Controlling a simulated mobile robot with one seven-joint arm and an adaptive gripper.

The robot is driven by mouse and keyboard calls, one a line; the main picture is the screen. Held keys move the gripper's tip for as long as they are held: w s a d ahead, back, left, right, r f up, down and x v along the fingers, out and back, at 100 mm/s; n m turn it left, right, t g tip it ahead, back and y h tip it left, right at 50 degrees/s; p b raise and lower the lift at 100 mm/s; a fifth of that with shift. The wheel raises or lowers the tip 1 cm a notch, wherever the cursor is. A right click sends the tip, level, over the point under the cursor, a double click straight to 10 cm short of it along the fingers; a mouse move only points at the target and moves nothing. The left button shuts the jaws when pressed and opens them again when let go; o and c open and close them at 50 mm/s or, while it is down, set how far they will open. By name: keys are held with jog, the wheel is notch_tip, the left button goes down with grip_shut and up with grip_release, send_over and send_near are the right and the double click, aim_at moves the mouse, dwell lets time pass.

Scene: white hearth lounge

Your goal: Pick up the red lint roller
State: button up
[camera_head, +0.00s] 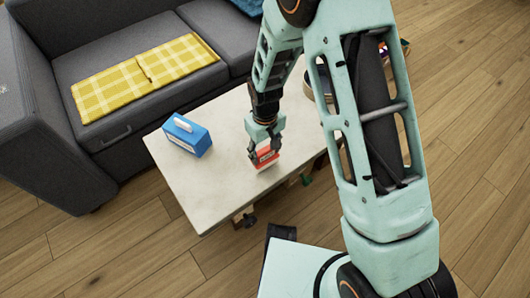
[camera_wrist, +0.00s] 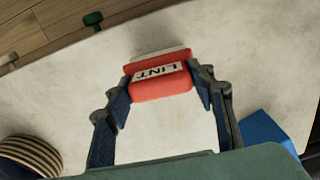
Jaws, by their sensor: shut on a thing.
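The red lint roller (camera_wrist: 160,85) shows in the wrist view, with a white label that reads "LINT". My gripper (camera_wrist: 163,91) is shut on it, with one finger on each side. In the head view the lint roller (camera_head: 266,157) is below my gripper (camera_head: 264,147), over the pale table. I cannot tell whether it still touches the table top. My fingers hide part of its sides.
The pale table (camera_head: 205,195) bears a blue box (camera_head: 187,135) with a white top at its left. A round striped thing (camera_wrist: 28,155) shows in the wrist view. A grey sofa (camera_head: 110,50) with a yellow checked cloth (camera_head: 150,75) stands behind. The table's front left is clear.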

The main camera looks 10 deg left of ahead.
jog(key=shift+r, duration=0.55)
jog(key=s+a+r+p, duration=0.4)
jog(key=s+a+r, duration=0.5)
jog(key=s+r, duration=0.1)
jog(key=shift+s+r+p, duration=0.3)
jog(key=shift+s+r, duration=0.05)
jog(key=shift+r, duration=0.45)
